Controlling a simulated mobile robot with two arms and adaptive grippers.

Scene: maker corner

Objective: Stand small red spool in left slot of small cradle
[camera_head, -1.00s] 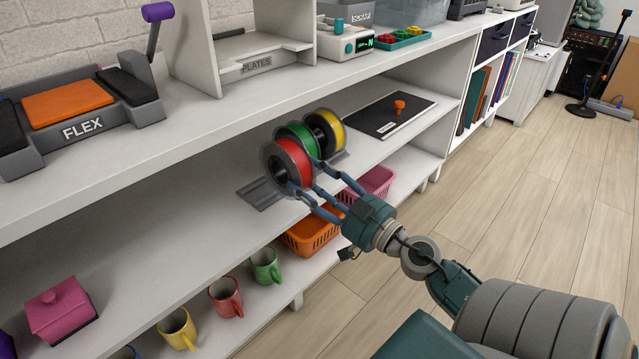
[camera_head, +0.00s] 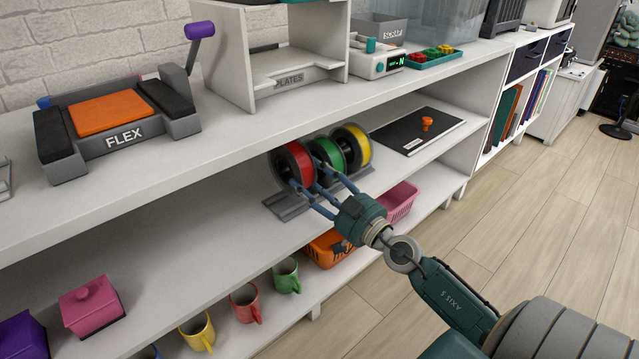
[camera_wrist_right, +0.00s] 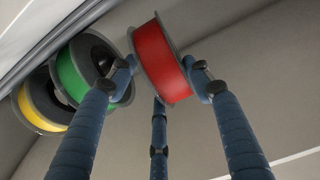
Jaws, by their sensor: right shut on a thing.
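The red spool (camera_head: 295,160) has dark grey flanges and is upright. My right gripper (camera_head: 312,182) is shut on it; in the right wrist view the fingers are on both sides of the red spool (camera_wrist_right: 161,62). The grey cradle (camera_head: 284,208) is on the middle shelf. Its bare left end shows below the red spool; I cannot tell whether they touch. A green spool (camera_head: 328,154) and a yellow spool (camera_head: 354,146) stand close together to the right. They also show at the left of the wrist view. My left gripper is not in view.
The upper shelf edge (camera_head: 236,150) runs close above and behind the spools. A dark mat (camera_head: 420,130) with an orange object lies to the right. Below are an orange basket (camera_head: 325,252), a pink basket (camera_head: 401,203) and several mugs.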

